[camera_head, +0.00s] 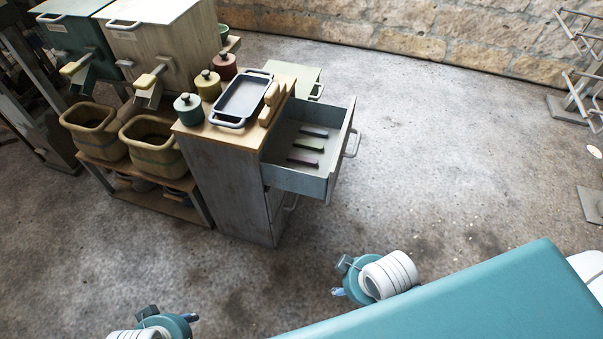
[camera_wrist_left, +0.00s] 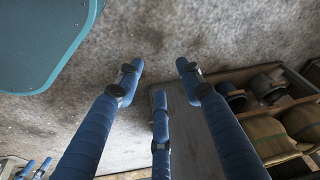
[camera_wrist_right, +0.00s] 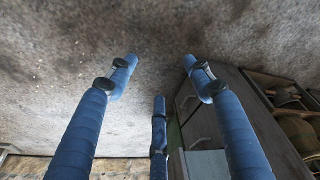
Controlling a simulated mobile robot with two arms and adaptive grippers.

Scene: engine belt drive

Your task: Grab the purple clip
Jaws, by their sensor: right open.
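Three small strip-like clips lie in the open grey drawer (camera_head: 298,178). The nearest is a purple clip (camera_head: 302,160), the middle one is a green clip (camera_head: 308,145), and the farthest is a dark clip (camera_head: 313,131) that also looks purplish. My right gripper (camera_head: 341,279) is over the floor in front of the cabinet, well apart from the drawer; the right wrist view shows its fingers (camera_wrist_right: 158,64) spread and empty. My left gripper (camera_head: 180,318) is at the bottom left of the head view; its fingers (camera_wrist_left: 158,67) are also spread and empty. No clip shows in either wrist view.
The cabinet (camera_head: 222,180) bears a tray (camera_head: 242,98) and several lidded jars (camera_head: 188,108) on its wooden top. Two baskets (camera_head: 152,147) stand left of it under dispensers (camera_head: 160,45). The floor (camera_head: 430,160) right of the drawer is clear.

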